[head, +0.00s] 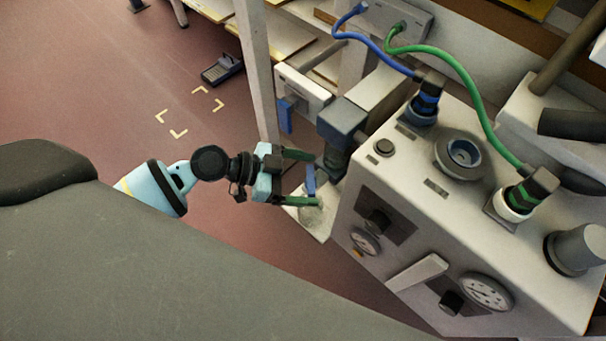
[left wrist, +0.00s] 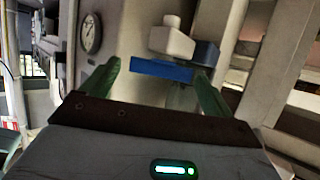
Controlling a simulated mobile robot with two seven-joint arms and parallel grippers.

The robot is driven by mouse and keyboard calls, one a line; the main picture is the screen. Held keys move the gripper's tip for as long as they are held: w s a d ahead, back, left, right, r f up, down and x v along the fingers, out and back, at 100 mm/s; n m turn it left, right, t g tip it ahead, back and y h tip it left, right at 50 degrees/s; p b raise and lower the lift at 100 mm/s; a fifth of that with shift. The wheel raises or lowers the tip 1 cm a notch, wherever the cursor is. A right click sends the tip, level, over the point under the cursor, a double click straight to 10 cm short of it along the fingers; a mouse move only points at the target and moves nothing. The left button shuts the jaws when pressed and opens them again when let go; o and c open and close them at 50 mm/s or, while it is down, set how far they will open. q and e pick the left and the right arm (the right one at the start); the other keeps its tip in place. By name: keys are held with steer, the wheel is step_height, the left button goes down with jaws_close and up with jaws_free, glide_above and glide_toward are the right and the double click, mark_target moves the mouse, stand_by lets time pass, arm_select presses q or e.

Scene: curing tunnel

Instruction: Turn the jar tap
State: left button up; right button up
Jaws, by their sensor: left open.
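The jar tap has a flat blue lever (head: 309,179), low on the near left side of the machine, under a dark grey block (head: 341,120). My left gripper (head: 312,178) is open, its two green fingers reaching to either side of the lever. In the left wrist view the blue lever (left wrist: 162,70) lies crosswise between the open fingers of the left gripper (left wrist: 157,68). I cannot tell whether either finger touches it. Part of the tap body is hidden behind the lever and fingers. My right gripper is not in view.
The white machine (head: 400,185) stands close on the right, with gauges (head: 487,291), a handle bar (head: 417,272) and blue and green hoses (head: 455,65) above. A pale post (head: 256,70) rises behind the gripper. Open red floor (head: 110,80) lies to the left.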

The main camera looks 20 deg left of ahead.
arm_select(q)
steer(key=shift+c, duration=0.5)
steer(key=c, duration=0.9)
steer(key=shift+s+d+r+n+t+y+p, duration=0.15)
steer(key=shift+n+t+y+p, duration=0.15)
steer(key=shift+n+t+p, duration=0.45)
steer(key=n+t+y+p, duration=0.1)
steer(key=p, duration=0.2)
steer(key=n+t+y+p, duration=0.1)
steer(key=n+y+p, duration=0.1)
steer(key=p, duration=0.2)
steer(key=n+t+y+p, duration=0.1)
steer(key=n+t+p, duration=0.1)
steer(key=p, duration=0.1)
steer(key=shift+s+d+r+y+p, duration=0.1)
steer(key=shift+d+r+y+p, duration=0.2)
steer(key=shift+p, duration=0.1)
steer(key=shift+f+n+t+y+p, duration=0.15)
steer(key=shift+n+t+y+p, duration=0.2)
steer(key=shift+n+y+p, duration=0.55)
steer(key=shift+s+f+n+y+p, duration=0.15)
steer(key=shift+f+n+y+p, duration=0.2)
steer(key=shift+p, duration=0.45)
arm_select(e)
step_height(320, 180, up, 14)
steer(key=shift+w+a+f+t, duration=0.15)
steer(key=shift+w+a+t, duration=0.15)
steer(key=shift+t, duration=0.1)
arm_select(q)
steer(key=shift+r, duration=0.1)
